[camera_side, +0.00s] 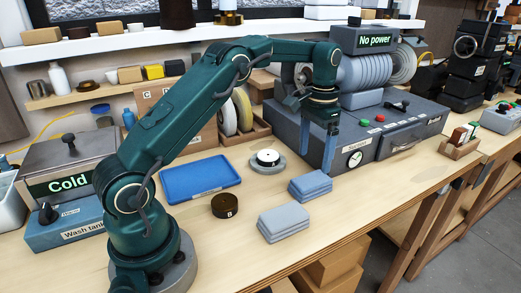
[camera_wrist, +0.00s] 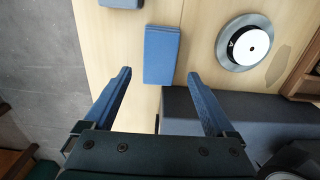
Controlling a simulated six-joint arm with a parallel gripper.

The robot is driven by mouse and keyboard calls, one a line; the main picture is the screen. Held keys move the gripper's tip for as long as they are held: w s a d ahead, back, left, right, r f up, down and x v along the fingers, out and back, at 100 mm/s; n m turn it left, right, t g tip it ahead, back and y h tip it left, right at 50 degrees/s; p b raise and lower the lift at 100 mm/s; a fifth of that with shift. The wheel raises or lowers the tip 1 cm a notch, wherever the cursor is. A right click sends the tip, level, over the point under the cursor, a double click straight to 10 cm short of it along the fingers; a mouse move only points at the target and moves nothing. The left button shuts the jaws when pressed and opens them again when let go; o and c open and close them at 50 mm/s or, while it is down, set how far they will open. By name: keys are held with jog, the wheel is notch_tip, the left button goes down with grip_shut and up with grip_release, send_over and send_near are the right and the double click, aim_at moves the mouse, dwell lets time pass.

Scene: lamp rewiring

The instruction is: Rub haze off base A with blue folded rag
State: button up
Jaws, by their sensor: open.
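Base A (camera_side: 268,157) is a white-topped disc with a dark band, on a round grey plate on the bench. In the wrist view base A (camera_wrist: 249,45) shows its letter, right of the fingers. A blue folded rag (camera_side: 310,187) lies flat on the bench, nearer the front than base A. It also shows in the wrist view (camera_wrist: 161,54), ahead of the gap between the fingertips. My gripper (camera_side: 318,165) is open and empty, with its fingers pointing down above and behind the rag. The wrist view shows the spread fingers (camera_wrist: 159,74) apart from it.
A greyer folded cloth (camera_side: 284,222) lies nearer the front edge. A dark disc marked B (camera_side: 225,206) and a blue tray (camera_side: 200,178) are to the left. A grey machine (camera_side: 378,130) with a gauge stands close behind my gripper. Bench around base A is mostly clear.

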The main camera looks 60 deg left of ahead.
aim_at(311, 180)
jog(key=shift+f, duration=3.6)
jog(key=c, duration=1)
jog(key=shift+r, duration=2.55)
